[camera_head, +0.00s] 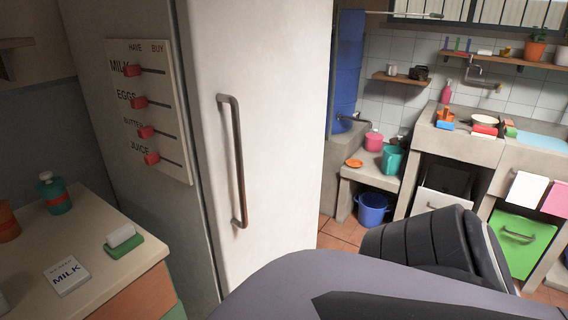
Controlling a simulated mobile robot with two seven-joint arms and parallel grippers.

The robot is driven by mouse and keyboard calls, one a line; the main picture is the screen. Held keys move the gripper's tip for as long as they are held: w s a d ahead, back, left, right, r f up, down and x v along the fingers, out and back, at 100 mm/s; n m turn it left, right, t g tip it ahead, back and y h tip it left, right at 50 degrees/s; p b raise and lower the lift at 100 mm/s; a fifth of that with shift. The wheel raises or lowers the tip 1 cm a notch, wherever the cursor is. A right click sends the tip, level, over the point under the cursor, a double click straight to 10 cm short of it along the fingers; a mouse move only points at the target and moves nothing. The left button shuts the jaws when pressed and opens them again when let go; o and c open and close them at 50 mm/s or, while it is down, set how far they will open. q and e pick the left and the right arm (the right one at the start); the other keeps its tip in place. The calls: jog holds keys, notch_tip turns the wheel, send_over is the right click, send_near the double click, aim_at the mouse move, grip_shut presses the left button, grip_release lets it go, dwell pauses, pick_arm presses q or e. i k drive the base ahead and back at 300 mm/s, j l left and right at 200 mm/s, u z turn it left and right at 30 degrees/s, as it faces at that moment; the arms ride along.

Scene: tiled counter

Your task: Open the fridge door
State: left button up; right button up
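The white fridge door (285,110) fills the middle of the head view and looks shut. Its long vertical handle (238,165), a worn metal bar, is near the door's left edge. Nothing touches the visible handle. A part of my own arm, grey and black, crosses the lower right in front of the fridge's lower part. Neither of my grippers shows in this view.
A shopping-list board (150,105) with red sliders is on the fridge's side. At left, a counter (110,280) holds a milk card (67,275), a sponge (122,238) and a teal bottle (54,193). At right are a blue bucket (373,209) and a sink counter (455,142).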

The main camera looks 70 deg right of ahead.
aim_at(257, 72)
jog(key=z, duration=2.05)
